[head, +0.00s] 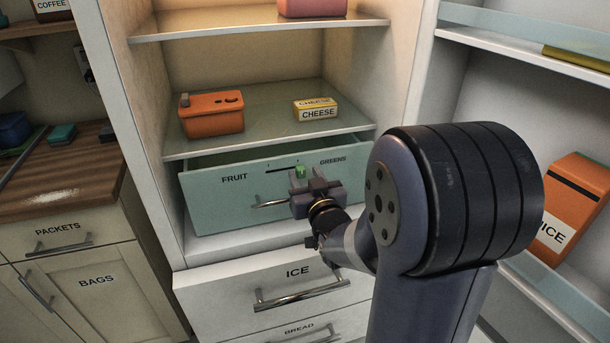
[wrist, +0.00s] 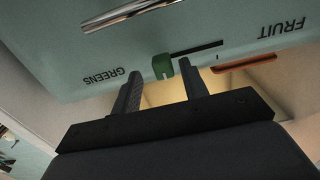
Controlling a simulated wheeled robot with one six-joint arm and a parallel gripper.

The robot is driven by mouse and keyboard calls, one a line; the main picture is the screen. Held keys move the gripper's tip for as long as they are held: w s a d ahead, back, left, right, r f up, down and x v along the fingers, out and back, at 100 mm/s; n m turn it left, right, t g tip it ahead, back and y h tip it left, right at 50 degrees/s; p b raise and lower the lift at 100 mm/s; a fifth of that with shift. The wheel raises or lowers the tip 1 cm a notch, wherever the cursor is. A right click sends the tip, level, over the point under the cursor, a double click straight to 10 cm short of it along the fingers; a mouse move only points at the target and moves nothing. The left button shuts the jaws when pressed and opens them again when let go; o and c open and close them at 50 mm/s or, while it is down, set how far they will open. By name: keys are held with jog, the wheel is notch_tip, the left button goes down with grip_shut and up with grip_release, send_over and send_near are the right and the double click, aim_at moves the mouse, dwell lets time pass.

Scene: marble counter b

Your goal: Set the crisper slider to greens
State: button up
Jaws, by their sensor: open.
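The crisper drawer (head: 225,205) is pale green, with FRUIT printed at left and GREENS at right in the head view. Its green slider knob (head: 300,171) stands at the GREENS end of the visible dark slot (head: 280,168). In the wrist view, turned over, the knob (wrist: 162,68) is at the slot's end nearer the GREENS label (wrist: 103,76), with the slot (wrist: 197,48) running toward FRUIT. My gripper (head: 316,187) is open at the drawer front. In the wrist view its fingertips (wrist: 161,74) lie either side of the knob; contact cannot be told.
A metal handle (head: 270,203) is on the drawer front beside my gripper. The ICE drawer (head: 230,293) is below. An orange box (head: 212,116) and a cheese box (head: 316,109) sit on the shelf above. The open fridge door with an orange carton (head: 570,200) is at right.

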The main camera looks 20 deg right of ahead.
jog(key=s, duration=0.9)
jog(key=shift+s, duration=0.3)
jog(key=shift+w, duration=0.1)
jog(key=w, duration=1)
jog(key=shift+w, duration=0.25)
jog(key=shift+w+a, duration=0.15)
jog(key=shift+a+p, duration=0.35)
jog(key=shift+a, duration=0.2)
jog(key=shift+f, duration=0.1)
